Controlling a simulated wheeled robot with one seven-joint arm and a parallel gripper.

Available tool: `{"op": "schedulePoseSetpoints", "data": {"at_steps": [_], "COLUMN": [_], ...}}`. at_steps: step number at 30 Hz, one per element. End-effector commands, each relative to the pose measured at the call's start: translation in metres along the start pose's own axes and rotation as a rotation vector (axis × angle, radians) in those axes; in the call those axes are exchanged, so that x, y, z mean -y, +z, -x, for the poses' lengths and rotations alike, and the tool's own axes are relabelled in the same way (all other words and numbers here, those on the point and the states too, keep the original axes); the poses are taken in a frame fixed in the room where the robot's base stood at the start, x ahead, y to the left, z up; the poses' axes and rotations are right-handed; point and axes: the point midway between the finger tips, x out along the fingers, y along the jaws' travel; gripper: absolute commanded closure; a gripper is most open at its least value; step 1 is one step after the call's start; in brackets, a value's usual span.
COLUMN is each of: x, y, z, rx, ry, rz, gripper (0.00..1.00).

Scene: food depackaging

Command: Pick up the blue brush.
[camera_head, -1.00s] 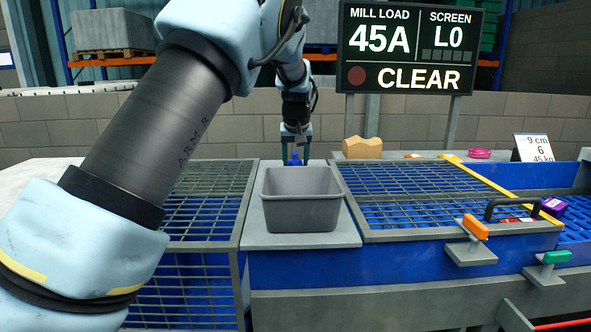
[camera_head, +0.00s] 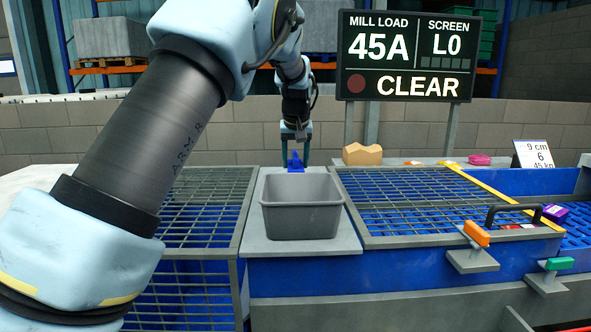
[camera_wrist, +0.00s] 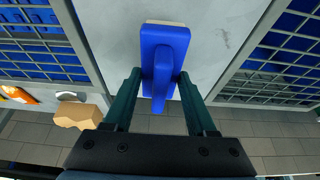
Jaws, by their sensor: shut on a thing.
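The blue brush (camera_head: 296,161) shows behind the grey bin in the head view, between the fingers of my gripper (camera_head: 296,165). In the wrist view, the brush (camera_wrist: 164,45) has a broad blue block with a pale edge at its far end and a raised handle running toward me. The dark green fingers of my gripper (camera_wrist: 161,84) stand on either side of the handle and are shut on it. The brush is over the grey worktop (camera_wrist: 215,45). The gap between brush and worktop is hard to judge.
The grey bin (camera_head: 302,222) stands just in front of the brush. Metal grates (camera_head: 212,210) over blue hoppers lie on both sides. A tan block (camera_head: 362,155) sits to the right of my gripper. An orange handle (camera_head: 476,233) and a green handle (camera_head: 559,264) are at the front right.

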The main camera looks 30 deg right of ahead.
Motion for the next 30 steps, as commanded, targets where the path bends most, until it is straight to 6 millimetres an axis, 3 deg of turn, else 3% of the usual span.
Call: {"op": "schedulePoseSetpoints", "data": {"at_steps": [2, 19, 24, 30], "x": [0.0, 0.146, 0.169, 0.18], "y": [-0.006, -0.004, -0.004, -0.004], "z": [0.012, 0.008, 0.009, 0.01], "rx": [-0.005, -0.002, -0.001, -0.001], "ry": [0.002, -0.001, 0.0, 0.0], "rz": [0.0, 0.005, 0.002, 0.0], "gripper": [1.0, 1.0, 1.0, 1.0]}}
